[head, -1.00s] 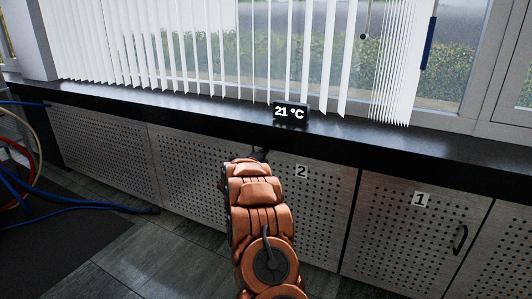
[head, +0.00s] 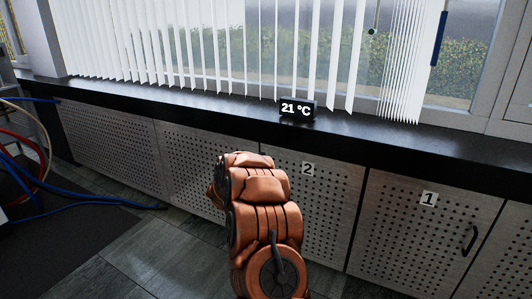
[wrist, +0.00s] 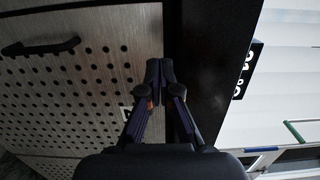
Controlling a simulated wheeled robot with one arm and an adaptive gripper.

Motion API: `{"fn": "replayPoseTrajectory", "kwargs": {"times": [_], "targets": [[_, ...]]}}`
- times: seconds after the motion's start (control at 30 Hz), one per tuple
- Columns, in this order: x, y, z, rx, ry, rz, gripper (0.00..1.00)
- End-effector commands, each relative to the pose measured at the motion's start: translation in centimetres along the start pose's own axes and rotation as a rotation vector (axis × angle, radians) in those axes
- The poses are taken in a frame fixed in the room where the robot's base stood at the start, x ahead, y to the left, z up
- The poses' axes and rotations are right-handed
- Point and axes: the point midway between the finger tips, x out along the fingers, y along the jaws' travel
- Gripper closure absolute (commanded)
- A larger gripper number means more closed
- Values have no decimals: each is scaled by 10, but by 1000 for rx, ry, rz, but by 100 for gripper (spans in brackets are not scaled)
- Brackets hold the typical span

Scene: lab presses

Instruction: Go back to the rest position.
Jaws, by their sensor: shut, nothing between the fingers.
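My gripper (wrist: 160,75) shows in the wrist view with its two fingertips together and nothing between them. It points along the perforated cabinet fronts, close to the edge of the dark countertop, and I cannot tell the exact gap. In the head view my orange arm stands in front of the cabinet door marked 2 (head: 318,205) and its left neighbour. My gripper is hidden behind the arm there.
A black display reading 21 °C (head: 297,110) stands on the dark sill (head: 400,140) below white blinds. The door marked 1 (head: 420,235) has a dark handle (head: 469,240). Blue and red hoses (head: 90,208) lie at the left. Grey floor tiles (head: 150,265) are clear at the lower left.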

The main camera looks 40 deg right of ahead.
Motion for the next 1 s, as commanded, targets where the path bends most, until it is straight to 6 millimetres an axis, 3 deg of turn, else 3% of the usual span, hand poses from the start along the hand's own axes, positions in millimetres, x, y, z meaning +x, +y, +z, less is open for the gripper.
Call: {"fn": "replayPoseTrajectory", "kwargs": {"times": [0.1, 0.33, 0.77, 0.87, 1.0], "targets": [[-20, -2, 4, -1, -3, 1, 100], [-47, 0, 5, -2, 0, 2, 100], [-57, -1, 8, -4, -8, 7, 100], [-64, -16, 22, -15, -57, 32, 100], [-92, -53, 64, -69, -217, 107, 100]]}}
